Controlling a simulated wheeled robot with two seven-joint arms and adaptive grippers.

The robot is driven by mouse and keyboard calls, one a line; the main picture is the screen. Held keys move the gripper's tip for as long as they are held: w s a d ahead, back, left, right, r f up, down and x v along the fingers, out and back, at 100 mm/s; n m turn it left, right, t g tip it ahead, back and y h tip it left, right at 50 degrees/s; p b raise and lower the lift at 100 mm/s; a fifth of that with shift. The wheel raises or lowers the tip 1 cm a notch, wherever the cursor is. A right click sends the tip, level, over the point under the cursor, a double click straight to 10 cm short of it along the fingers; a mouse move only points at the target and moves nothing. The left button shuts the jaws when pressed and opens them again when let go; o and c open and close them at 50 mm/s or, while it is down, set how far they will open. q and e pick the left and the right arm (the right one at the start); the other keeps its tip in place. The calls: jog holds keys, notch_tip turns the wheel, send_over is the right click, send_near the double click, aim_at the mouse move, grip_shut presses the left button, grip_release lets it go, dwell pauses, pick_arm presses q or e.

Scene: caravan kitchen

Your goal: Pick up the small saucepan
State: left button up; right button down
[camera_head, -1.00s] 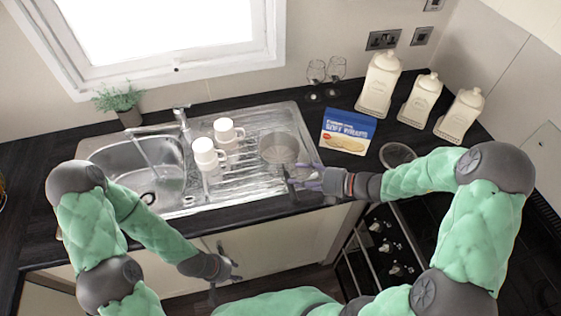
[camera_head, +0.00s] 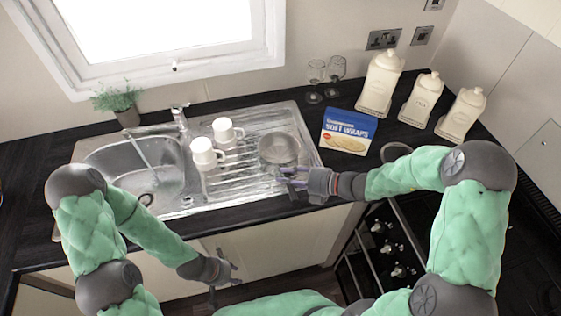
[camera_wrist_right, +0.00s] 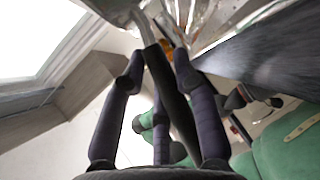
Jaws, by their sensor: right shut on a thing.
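The small saucepan (camera_head: 279,149) is a grey metal pan at the right end of the ribbed draining board. Its dark handle (camera_wrist_right: 172,95) runs between the fingers of my right gripper (camera_wrist_right: 157,62) in the right wrist view, where part of the pan body also shows at the top. In the head view my right gripper (camera_head: 288,177) is at the near side of the pan, shut on the handle. I cannot tell whether the pan is clear of the board. My left gripper (camera_head: 228,271) is open and empty, low in front of the cupboard doors.
Two white mugs (camera_head: 207,154) stand on the draining board (camera_head: 245,185) left of the pan, beside the sink bowl (camera_head: 120,160). White canisters (camera_head: 380,85) line the wall.

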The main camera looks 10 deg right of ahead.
jog(key=shift+r, duration=0.1)
jog(key=shift+r, duration=0.25)
notch_tip(320, 180, up, 2)
jog(key=shift+r+p, duration=0.15)
jog(key=shift+p, duration=0.4)
jog(key=s+a+r+p, duration=0.4)
jog(key=s+a+r, duration=0.4)
jog(key=s+r, duration=0.2)
jog(key=shift+s+a+p, duration=0.15)
jog(key=shift+s+p, duration=0.25)
jog(key=shift+s, duration=0.25)
